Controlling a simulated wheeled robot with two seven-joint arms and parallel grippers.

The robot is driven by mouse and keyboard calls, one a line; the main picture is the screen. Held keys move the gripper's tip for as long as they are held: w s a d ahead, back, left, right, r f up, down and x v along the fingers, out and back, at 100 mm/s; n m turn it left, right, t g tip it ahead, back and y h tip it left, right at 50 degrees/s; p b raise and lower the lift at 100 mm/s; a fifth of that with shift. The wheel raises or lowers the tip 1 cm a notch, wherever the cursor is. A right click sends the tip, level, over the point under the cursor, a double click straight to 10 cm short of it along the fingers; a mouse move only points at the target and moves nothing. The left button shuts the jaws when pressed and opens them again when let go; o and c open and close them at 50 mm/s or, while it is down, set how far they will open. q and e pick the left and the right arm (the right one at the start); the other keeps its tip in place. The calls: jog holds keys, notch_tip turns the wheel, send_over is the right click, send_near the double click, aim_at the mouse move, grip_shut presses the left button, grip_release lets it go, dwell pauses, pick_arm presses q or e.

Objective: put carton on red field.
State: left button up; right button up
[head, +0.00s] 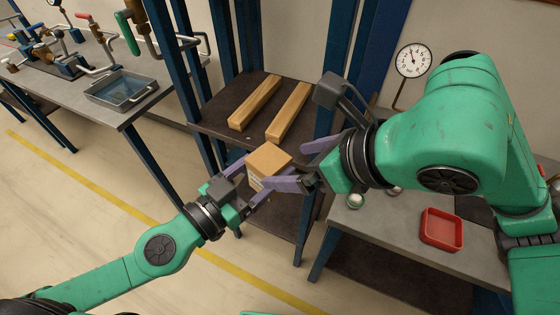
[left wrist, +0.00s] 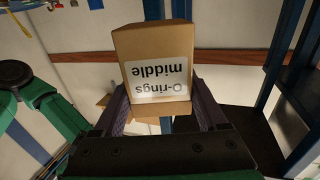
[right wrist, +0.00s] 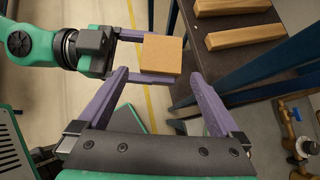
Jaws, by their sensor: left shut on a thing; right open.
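The carton (head: 268,161) is a small brown box held in the air in front of the shelf rack. In the left wrist view the carton (left wrist: 155,50) shows a white label reading "O-rings middle", upside down. My left gripper (head: 262,183) is shut on it, one finger on each side. My right gripper (head: 303,166) is open and empty close to the carton's right side. In the right wrist view the carton (right wrist: 161,55) lies just beyond the fingertips, between their lines. No flat red field can be made out; the only clearly red surface is a small tray (head: 441,244) on the right bench.
Two wooden bars (head: 254,102) lie on the rack's upper shelf (head: 222,112), between blue posts. A lower shelf (head: 278,228) looks bare. A dial gauge (head: 413,60) stands behind my right arm. A metal pan (head: 121,103) sits on the left table.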

aim_at(276, 165)
pick_arm(q)
jog(key=shift+a, duration=0.15)
pick_arm(e)
jog(key=x, duration=0.8)
jog(key=shift+a+r, duration=0.1)
jog(key=shift+r, duration=0.05)
jog(key=shift+w+a+f, duration=0.25)
jog(key=shift+a+f, duration=0.05)
jog(key=shift+f, duration=0.15)
jog(key=c, duration=1.3)
pick_arm(q)
jog(key=o, duration=1.4)
pick_arm(e)
jog(key=shift+c, duration=0.5)
pick_arm(q)
jog(key=shift+f, duration=0.15)
